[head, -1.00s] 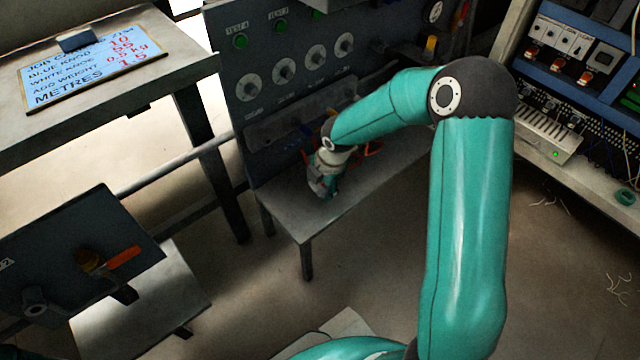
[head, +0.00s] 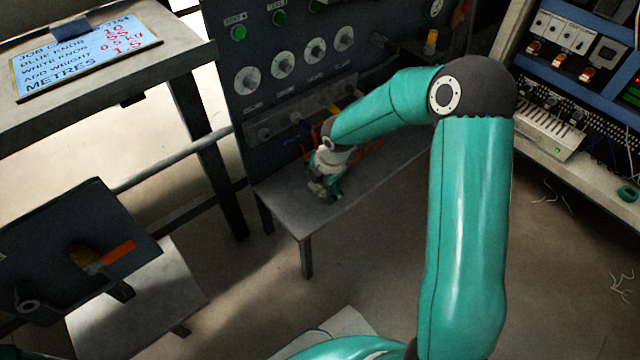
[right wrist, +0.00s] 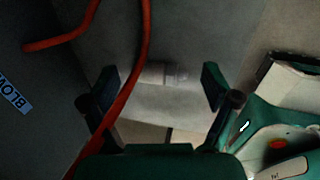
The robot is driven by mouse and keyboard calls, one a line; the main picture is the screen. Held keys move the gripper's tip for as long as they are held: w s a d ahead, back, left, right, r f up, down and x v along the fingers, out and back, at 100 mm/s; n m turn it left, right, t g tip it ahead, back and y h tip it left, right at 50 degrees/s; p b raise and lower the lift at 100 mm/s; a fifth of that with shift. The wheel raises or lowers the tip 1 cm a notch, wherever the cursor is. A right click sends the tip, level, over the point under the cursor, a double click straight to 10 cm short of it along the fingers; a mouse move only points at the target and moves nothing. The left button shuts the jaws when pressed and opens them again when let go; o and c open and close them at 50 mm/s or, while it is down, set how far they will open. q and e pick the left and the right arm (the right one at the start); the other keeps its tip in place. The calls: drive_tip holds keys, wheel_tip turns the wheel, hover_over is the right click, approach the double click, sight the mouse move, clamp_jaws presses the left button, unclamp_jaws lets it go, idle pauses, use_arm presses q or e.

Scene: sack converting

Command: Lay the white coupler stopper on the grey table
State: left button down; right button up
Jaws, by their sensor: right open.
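The white coupler stopper (right wrist: 165,75) appears as a small pale cylinder lying on its side on the low grey table (right wrist: 200,50), close to the table's edge. It is dim and partly blurred. My right gripper (right wrist: 160,88) is open, with one finger on each side of the stopper and a gap to it on both sides. In the head view my right gripper (head: 325,188) is just above the low grey table (head: 290,205), and the stopper cannot be made out there. My left gripper is not in view.
A red hose (right wrist: 140,60) hangs close to the left finger. The dark panel (head: 240,110) with knobs stands behind the low table. A higher bench (head: 185,70) with a job card (head: 85,55) is at the left. The table's left front is clear.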

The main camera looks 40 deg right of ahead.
drive_tip(key=v, duration=1.2)
idle(0.3)
